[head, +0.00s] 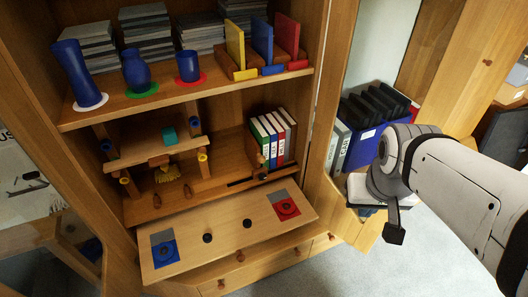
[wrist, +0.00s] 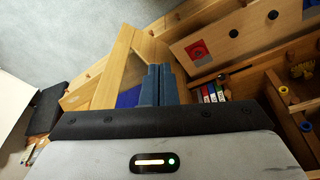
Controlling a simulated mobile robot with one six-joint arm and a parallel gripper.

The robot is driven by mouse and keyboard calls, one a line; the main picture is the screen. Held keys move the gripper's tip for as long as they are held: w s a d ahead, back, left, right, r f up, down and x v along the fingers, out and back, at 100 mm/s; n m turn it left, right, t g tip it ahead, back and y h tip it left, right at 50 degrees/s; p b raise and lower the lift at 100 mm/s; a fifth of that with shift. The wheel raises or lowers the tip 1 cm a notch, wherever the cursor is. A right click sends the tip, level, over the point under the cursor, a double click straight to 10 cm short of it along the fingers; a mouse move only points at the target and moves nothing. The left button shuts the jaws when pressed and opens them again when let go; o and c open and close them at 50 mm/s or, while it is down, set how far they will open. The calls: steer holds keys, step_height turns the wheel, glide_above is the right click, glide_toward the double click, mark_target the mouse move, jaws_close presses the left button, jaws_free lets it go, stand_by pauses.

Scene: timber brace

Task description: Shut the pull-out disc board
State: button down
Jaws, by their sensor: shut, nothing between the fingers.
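The disc board (head: 228,229) is a pale wooden panel sticking out of the cabinet below the lower shelf. It has a blue and grey patch at its left end, a red and grey patch at its right end, and two black discs between. Its red end also shows at the upper right of the wrist view (wrist: 221,42). My gripper (head: 369,211) is to the right of the board, in front of the open cabinet door and apart from the board. In the wrist view its blue-grey fingers (wrist: 159,82) are together and empty.
Coloured binders (head: 272,138) and a small wooden rack (head: 157,151) stand on the lower shelf. A drawer (head: 243,262) is below the board. Open floor (head: 340,275) lies at the lower right.

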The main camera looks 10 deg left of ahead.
steer(key=w+f+n+t+h+b, duration=0.2)
steer(key=w+f+n+b, duration=0.2)
steer(key=w+f+b, duration=0.6)
steer(key=n+y+b, duration=0.8)
steer(key=n+b, duration=0.4)
steer(key=n, duration=0.4)
glide_toward(247, 225)
steer(key=s+d+r, duration=0.2)
steer(key=s+d, duration=0.1)
steer(key=s, duration=0.2)
steer(key=shift+g, duration=0.3)
steer(key=b+x, duration=0.7)
steer(key=x, duration=0.2)
steer(key=shift+w+a+f, duration=0.2)
steer(key=shift+w+a, duration=0.05)
steer(key=shift+a, duration=0.05)
steer(key=w, duration=0.1)
steer(key=w+r, duration=0.1)
steer(key=shift+w+a+p, duration=0.3)
steer(key=shift+p, duration=0.1)
steer(key=shift+w+a, duration=0.2)
steer(key=shift+w, duration=0.4)
steer(key=shift+w+m, duration=0.1)
steer(key=shift+m, duration=0.2)
